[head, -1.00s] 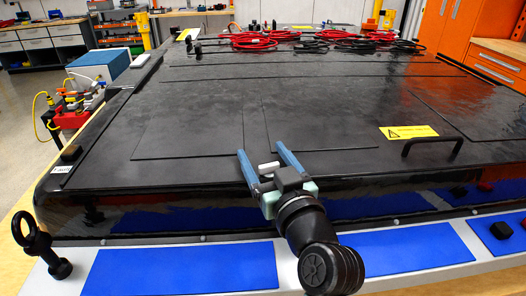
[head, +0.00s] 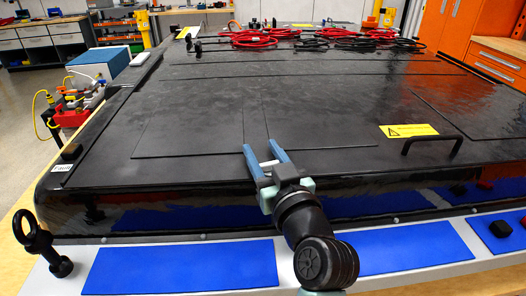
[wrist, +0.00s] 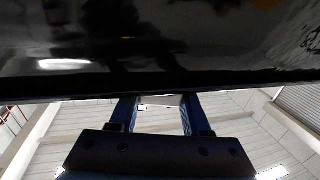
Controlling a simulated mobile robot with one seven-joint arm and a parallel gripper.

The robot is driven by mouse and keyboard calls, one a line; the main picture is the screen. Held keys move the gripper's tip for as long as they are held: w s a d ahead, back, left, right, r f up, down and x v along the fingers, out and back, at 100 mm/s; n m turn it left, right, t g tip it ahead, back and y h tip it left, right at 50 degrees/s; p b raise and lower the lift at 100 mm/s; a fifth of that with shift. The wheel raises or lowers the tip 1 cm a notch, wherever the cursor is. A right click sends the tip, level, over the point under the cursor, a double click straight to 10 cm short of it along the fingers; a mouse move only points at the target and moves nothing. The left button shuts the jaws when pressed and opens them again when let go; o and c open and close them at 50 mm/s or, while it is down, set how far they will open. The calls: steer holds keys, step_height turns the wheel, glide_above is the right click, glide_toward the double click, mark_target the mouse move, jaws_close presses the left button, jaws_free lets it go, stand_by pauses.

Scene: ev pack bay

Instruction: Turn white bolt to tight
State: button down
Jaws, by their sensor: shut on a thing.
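My gripper (head: 259,146), with two blue fingers, is over the near edge of the black battery pack (head: 330,100). A small white piece (head: 268,163), which looks like the white bolt, sits between the fingers, and the gripper is shut on it. Its shaft and seat are hidden, so I cannot tell how far it is turned in. In the wrist view the two fingers (wrist: 160,100) stand just under the pack's dark edge, with a small pale shape between them.
A black handle (head: 432,143) and a yellow warning label (head: 408,131) lie right of my gripper on the lid. A black eye bolt (head: 40,243) stands at front left. Red cables (head: 265,39) lie at the back. The lid's middle is clear.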

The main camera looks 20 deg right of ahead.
steer(key=shift+h+p, duration=0.3)
steer(key=shift+d+m+h+p, duration=0.2)
steer(key=shift+m+h+p, duration=0.5)
steer(key=shift+h+p, duration=0.1)
steer(key=shift+d+m+g+h+p, duration=0.25)
steer(key=shift+m+h+p, duration=0.45)
steer(key=shift+h+p, duration=0.35)
steer(key=shift+f, duration=0.1)
steer(key=shift+c, duration=1.8)
jaws_free()
steer(key=shift+s, duration=0.1)
steer(key=shift+a, duration=0.1)
steer(key=b+v, duration=0.2)
steer(key=v, duration=1.1)
